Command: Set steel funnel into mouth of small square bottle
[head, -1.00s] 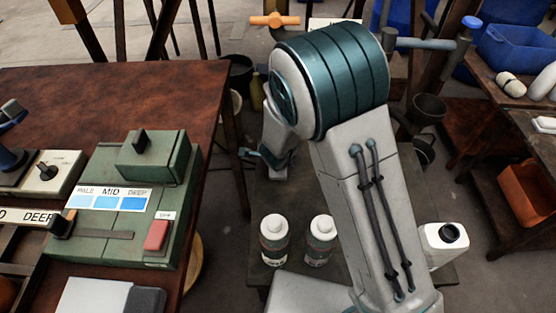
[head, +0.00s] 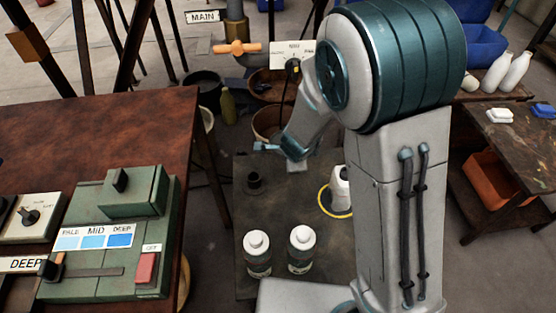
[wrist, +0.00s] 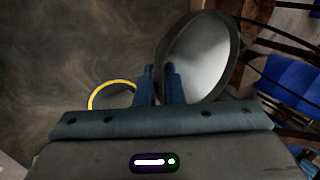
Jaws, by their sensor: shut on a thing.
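In the wrist view my gripper (wrist: 159,84) is shut at what looks like the steel funnel (wrist: 204,55), a wide grey rim with a pale inside, tilted at the right finger. The exact grip is not clear. In the head view my gripper (head: 262,147) shows only as small blue fingers above the low dark table, and I cannot pick out the funnel there. A white bottle (head: 340,180) with a label stands at a yellow ring (head: 323,206), partly behind my arm. I cannot tell whether it is the small square bottle. The ring shows in the wrist view (wrist: 97,93).
Two white-capped bottles (head: 257,252) (head: 301,249) stand at the low table's (head: 285,195) front. A green control box (head: 110,235) is on the brown table (head: 90,130) at left. Pots stand behind.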

